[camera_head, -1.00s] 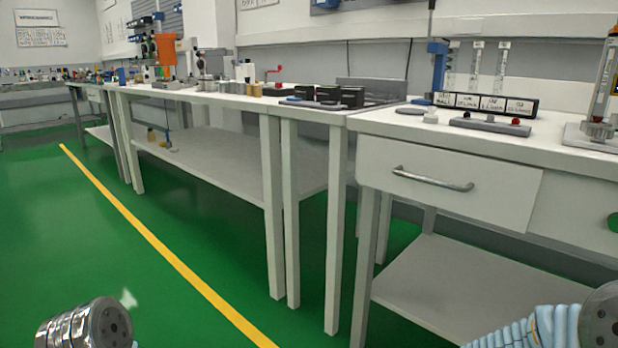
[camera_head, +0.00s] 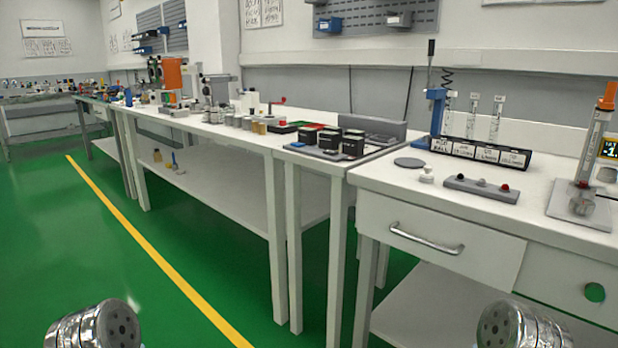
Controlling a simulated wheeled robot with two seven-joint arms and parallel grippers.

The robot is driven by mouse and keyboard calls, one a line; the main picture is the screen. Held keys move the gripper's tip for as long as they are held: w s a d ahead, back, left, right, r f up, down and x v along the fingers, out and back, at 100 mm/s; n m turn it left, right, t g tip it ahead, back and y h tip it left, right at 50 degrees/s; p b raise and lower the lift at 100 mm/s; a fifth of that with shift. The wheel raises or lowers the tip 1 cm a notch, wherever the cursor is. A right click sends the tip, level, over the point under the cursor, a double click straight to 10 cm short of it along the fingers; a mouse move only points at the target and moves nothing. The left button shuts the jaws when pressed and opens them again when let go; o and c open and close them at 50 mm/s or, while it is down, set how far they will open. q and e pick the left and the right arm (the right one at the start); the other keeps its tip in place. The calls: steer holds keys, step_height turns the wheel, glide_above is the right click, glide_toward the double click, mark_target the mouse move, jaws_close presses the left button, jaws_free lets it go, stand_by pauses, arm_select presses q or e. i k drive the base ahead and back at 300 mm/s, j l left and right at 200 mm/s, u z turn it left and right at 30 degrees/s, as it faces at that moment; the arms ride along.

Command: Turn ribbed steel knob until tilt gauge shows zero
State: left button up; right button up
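A ribbed steel knob (camera_head: 581,201) sits on a grey base plate (camera_head: 562,212) at the right end of the near bench. An upright clear tube with an orange top (camera_head: 593,140) rises just behind it, on the same plate. A small dark display (camera_head: 608,148), apparently the tilt gauge, stands beside the tube at the right picture edge. Rounded metal links of my two arms show at the bottom left and bottom right, well below and away from the knob. Neither gripper shows.
The near white bench (camera_head: 462,190) carries a grey strip with small knobs (camera_head: 481,189), a labelled rack of tubes (camera_head: 480,150) and a flat grey disc (camera_head: 409,162). A closed drawer with a handle (camera_head: 426,239) is at its front. Green floor (camera_head: 210,250) is clear at the left.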

mark_target(582, 206)
steer(key=z, duration=1.45)
